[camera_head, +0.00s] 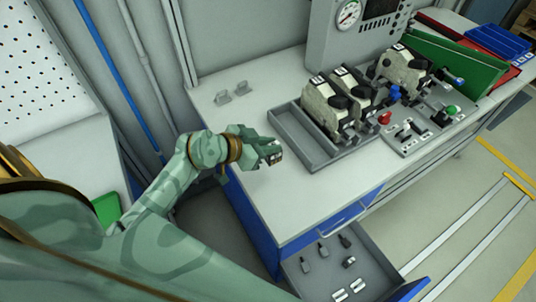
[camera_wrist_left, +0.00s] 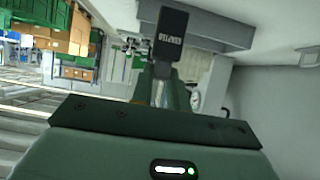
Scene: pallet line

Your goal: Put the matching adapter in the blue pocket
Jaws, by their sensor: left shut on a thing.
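My left gripper (camera_head: 269,151) is over the front left part of the grey bench top, left of the grey tray. It is shut on a small dark piece, which looks like an adapter (camera_wrist_left: 172,34); its face carries white lettering in the left wrist view, too small to read surely. Several small dark adapters (camera_head: 323,250) sit in an open drawer (camera_head: 379,266) below the bench. I cannot make out a blue pocket for certain. My right gripper is not in view.
A grey tray (camera_head: 284,125) holds two pale machine units (camera_head: 325,107), its left part empty. A third unit (camera_head: 402,68) stands by a fixture with red, blue and green knobs. A gauge panel (camera_head: 349,38) stands behind. The bench's front left is clear.

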